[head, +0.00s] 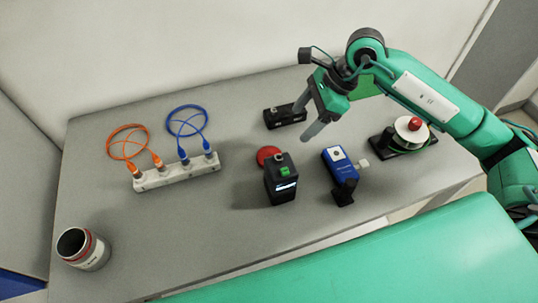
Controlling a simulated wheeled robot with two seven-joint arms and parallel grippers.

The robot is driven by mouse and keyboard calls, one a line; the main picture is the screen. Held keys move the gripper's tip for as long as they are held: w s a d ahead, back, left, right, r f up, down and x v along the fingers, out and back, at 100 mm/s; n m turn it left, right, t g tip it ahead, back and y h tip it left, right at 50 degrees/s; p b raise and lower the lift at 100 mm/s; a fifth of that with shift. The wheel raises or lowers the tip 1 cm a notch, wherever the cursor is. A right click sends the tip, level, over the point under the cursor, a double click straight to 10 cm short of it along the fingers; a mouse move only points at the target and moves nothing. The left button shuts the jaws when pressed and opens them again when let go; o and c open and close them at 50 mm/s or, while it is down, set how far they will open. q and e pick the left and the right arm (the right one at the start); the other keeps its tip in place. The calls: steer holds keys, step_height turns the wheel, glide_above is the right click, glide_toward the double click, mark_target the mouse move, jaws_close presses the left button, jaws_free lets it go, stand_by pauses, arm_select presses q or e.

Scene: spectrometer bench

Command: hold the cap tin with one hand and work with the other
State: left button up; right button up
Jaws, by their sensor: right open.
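The cap tin appears to be the grey cylinder with a red band (84,250), upright near the table's front left corner. Its top is open and looks dark inside; I cannot see its contents. My right gripper (308,120) is open and empty, pointing down over the back middle of the table, close to a small black block (284,117). It is far from the tin. My left gripper is not in view, and nothing holds the tin.
A white rack (178,171) has orange (125,128) and blue (184,107) looped cables plugged in. A black device (281,183), red disc (265,154), blue box (342,163) and white reel (411,131) occupy the middle and right. The front left table (175,232) is clear.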

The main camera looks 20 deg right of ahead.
steer(key=p, duration=0.2)
glide_above(274, 151)
steer(key=s+d, duration=0.2)
steer(key=f, duration=0.6)
steer(key=shift+d+f, duration=0.2)
steer(key=shift+f, duration=0.2)
steer(key=shift+a+f, duration=0.15)
steer(key=shift+f, duration=0.2)
steer(key=shift+a+f, duration=0.1)
steer(key=shift+f, duration=0.05)
steer(key=p+x, duration=0.2)
steer(key=x, duration=0.2)
steer(key=shift+w+a+f+p, duration=0.1)
steer(key=shift+a+f+p, duration=0.1)
steer(key=shift+p, duration=0.1)
steer(key=shift+f, duration=0.2)
